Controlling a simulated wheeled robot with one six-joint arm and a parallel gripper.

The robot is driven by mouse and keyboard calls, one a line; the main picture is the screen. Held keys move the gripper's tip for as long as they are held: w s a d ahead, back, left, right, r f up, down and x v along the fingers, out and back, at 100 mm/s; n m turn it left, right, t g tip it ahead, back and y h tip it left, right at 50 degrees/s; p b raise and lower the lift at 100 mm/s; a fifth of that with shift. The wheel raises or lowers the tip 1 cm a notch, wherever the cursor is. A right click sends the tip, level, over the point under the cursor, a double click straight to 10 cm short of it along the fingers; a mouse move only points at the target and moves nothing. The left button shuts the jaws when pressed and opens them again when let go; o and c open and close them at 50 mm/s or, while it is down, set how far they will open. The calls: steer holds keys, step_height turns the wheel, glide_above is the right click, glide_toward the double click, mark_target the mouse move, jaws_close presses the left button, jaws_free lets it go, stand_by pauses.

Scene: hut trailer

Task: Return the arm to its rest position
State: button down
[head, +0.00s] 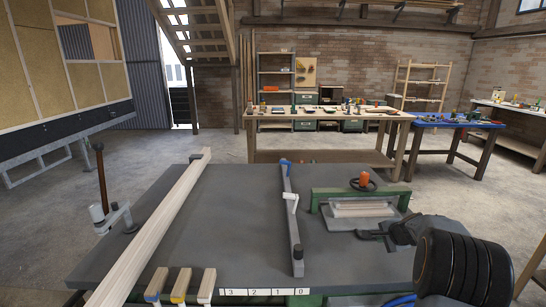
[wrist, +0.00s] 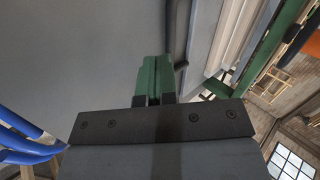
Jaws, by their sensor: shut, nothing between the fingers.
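My gripper (head: 368,234) is low over the right part of the grey worktable (head: 225,225) in the head view, beside the green-framed unit (head: 317,200). My dark arm reaches it from the lower right. In the wrist view my gripper's green fingers (wrist: 156,78) are together with nothing between them. The grey surface fills the left of that view. I cannot tell whether the fingertips touch the surface.
A long wooden beam (head: 155,220) lies across the table's left side. A grey bar (head: 292,220) with a blue end stands left of the green-framed unit. An orange-topped handwheel (head: 363,181) is above that unit. A wooden workbench (head: 320,119) stands behind, across open floor.

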steer(key=s+a+n, duration=0.1)
steer(key=s+a+f+n+g, duration=0.1)
steer(key=s+a, duration=0.1)
steer(key=shift+s+g+y, duration=0.25)
steer(key=shift+g+y, duration=0.05)
steer(key=s+a+r+n+g+p, duration=0.1)
steer(key=s+a+r+n+p, duration=0.3)
steer(key=s+a+r+n, duration=0.3)
steer(key=s+a+r+n+g+h+p, duration=0.1)
steer(key=s+a+r+n+p, duration=0.4)
steer(key=s+a, duration=1)
steer(key=s+r+n+g, duration=0.1)
steer(key=s+r+n, duration=0.1)
steer(key=s+r, duration=0.1)
steer(key=shift+r+n, duration=0.3)
steer(key=shift+r, duration=0.6)
steer(key=shift+s, duration=0.1)
